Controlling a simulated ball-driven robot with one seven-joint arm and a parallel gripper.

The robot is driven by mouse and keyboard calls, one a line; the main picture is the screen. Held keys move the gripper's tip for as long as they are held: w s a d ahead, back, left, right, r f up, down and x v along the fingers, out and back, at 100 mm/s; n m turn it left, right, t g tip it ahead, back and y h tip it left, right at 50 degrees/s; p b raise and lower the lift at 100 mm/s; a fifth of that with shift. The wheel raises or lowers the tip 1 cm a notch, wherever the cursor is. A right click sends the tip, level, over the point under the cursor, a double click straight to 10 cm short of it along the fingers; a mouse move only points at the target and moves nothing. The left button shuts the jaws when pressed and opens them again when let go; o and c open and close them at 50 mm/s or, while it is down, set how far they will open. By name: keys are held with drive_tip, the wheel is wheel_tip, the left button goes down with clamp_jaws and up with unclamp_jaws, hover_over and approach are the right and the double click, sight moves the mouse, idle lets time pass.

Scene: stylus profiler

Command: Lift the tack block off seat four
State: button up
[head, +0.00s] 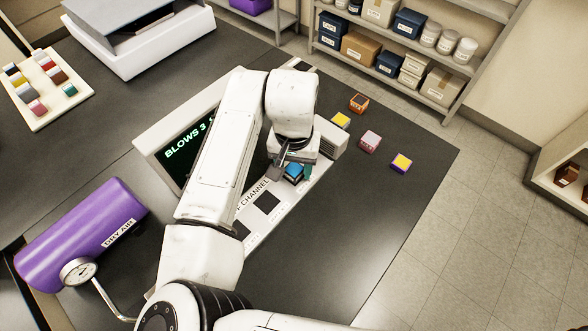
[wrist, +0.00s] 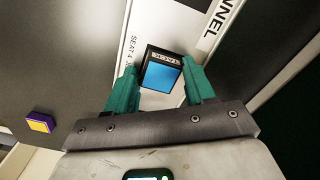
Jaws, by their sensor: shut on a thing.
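The tack block (wrist: 161,76) has a bright blue top and a dark body with a pale label strip, its print upside down in the wrist view. It also shows blue in the head view (head: 293,172), partly hidden by my gripper. My gripper (wrist: 160,72) has one teal finger on each side of the block and is shut on it. In the head view my gripper (head: 287,162) is over the pale channel strip (head: 249,226). The printed "SEAT 4" label (wrist: 131,48) is beside the block. I cannot tell whether the block still touches the seat.
Loose blocks stand right of the strip: orange (head: 358,103), yellow-topped (head: 341,120), pink (head: 370,140) and purple with yellow top (head: 401,163). A screen (head: 187,143) and purple dry-air cylinder (head: 85,237) are at left. The bench front right is clear.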

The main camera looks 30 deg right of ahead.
sight(294, 169)
clamp_jaws()
drive_tip(key=shift+r+p, duration=0.75)
drive_tip(key=shift+p, duration=0.1)
idle(0.6)
drive_tip(key=shift+r+p, duration=0.8)
drive_tip(key=shift+r, duration=0.05)
drive_tip(key=shift+r+p, duration=2.2)
drive_tip(key=shift+r, duration=0.3)
